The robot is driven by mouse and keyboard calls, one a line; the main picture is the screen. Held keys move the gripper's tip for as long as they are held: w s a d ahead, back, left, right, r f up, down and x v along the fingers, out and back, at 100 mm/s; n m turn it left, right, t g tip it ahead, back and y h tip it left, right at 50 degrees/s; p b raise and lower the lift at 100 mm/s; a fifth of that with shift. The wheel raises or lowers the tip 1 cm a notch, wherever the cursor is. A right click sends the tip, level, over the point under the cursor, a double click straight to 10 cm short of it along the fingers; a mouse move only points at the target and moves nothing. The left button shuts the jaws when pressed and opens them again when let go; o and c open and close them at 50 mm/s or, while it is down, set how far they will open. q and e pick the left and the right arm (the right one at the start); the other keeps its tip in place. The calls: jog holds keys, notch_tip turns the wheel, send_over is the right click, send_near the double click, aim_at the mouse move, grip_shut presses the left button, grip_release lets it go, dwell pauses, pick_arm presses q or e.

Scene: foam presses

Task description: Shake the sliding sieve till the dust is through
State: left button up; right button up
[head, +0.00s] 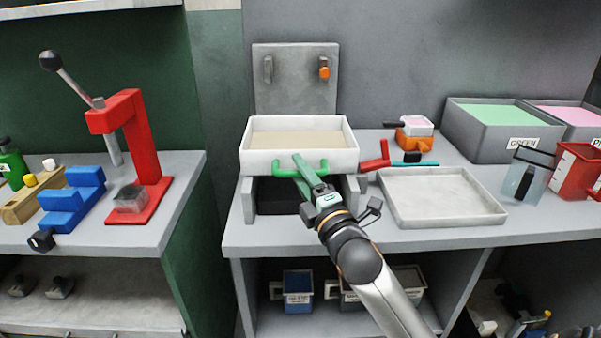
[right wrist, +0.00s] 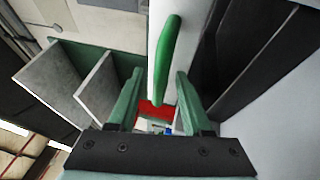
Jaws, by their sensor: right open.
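The sliding sieve (head: 256,160) is a white box-shaped tray with a tan layer inside. It sits on a grey stand (head: 248,200) with a dark space under it. A green handle (head: 281,173) is on its front wall. My right gripper (head: 302,166) reaches up to the handle from the front. In the right wrist view the green handle (right wrist: 166,60) stands just beyond and between the open fingers (right wrist: 158,88). I cannot tell whether the fingers touch it. My left gripper is not in view.
A shallow pale tray (head: 440,197) lies right of the sieve. Red and orange tools (head: 413,138) stand behind it. Grey bins (head: 485,125) are at the back right. A red press (head: 138,150) and blue blocks (head: 72,203) stand on the left bench, across a gap.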

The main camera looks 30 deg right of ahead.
jog(key=shift+w, duration=0.2)
grip_shut()
dwell(0.3)
dwell(1.1)
